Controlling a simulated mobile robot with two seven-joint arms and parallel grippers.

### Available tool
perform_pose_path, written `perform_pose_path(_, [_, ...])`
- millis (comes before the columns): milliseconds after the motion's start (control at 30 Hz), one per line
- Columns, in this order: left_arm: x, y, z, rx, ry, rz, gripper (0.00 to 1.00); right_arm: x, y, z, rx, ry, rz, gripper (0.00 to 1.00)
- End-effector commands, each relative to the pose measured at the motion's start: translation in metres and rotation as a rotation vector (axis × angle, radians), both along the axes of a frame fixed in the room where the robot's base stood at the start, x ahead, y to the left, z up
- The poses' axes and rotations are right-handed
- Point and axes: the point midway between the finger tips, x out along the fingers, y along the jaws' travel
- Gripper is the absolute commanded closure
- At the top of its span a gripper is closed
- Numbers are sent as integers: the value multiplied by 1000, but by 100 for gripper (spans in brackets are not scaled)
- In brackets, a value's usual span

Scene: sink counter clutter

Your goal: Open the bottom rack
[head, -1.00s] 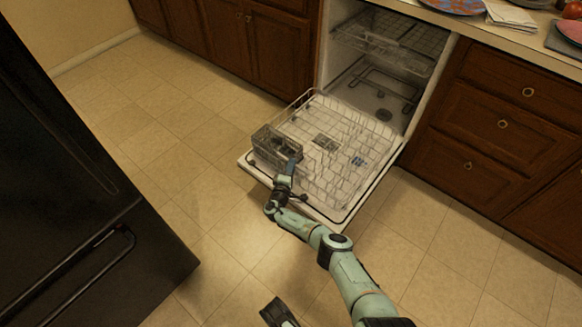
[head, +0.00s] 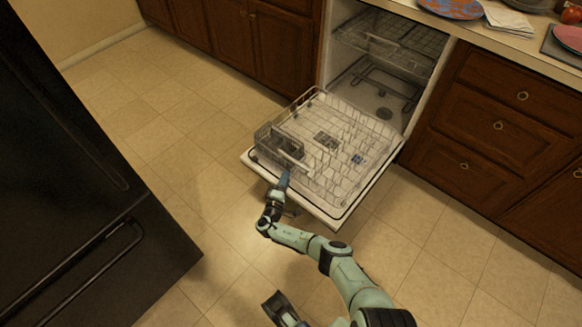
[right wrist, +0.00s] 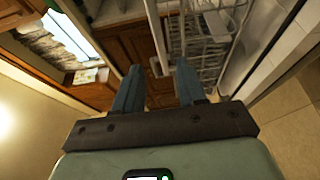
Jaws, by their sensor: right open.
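The bottom rack (head: 340,150), a pale wire rack, is pulled out of the dishwasher and sits over its lowered door (head: 325,212). A grey cutlery basket (head: 281,148) stands at its front left. My right gripper (head: 286,174) is at the rack's front edge, just below the basket; I cannot tell whether it touches. In the right wrist view its two blue-grey fingers (right wrist: 158,84) are apart with nothing between them, and rack wires (right wrist: 208,45) show beyond to the right. A dark part at the bottom of the head view may be my left gripper (head: 281,309); its fingers are unclear.
The upper rack (head: 395,38) is inside the dishwasher. Wooden drawers (head: 500,125) stand to the right and cabinets (head: 250,45) to the left. A black appliance (head: 80,190) fills the left side. Tiled floor (head: 185,130) is clear between. Plates (head: 450,8) lie on the counter.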

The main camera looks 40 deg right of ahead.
Motion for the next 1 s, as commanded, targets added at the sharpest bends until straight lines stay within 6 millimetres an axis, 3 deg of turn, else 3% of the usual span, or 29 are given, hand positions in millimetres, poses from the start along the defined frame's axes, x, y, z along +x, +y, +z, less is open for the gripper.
perform_pose_path(100, [-13,-7,11,-17,33,-14,57,-11,22,1,2,1,1,60])
perform_pose_path(300, [-21,-10,14,-26,54,-22,57,-21,42,0,-1,0,1,60])
perform_pose_path(1000, [-22,-11,16,-28,59,-24,57,-24,46,1,-1,0,0,60])
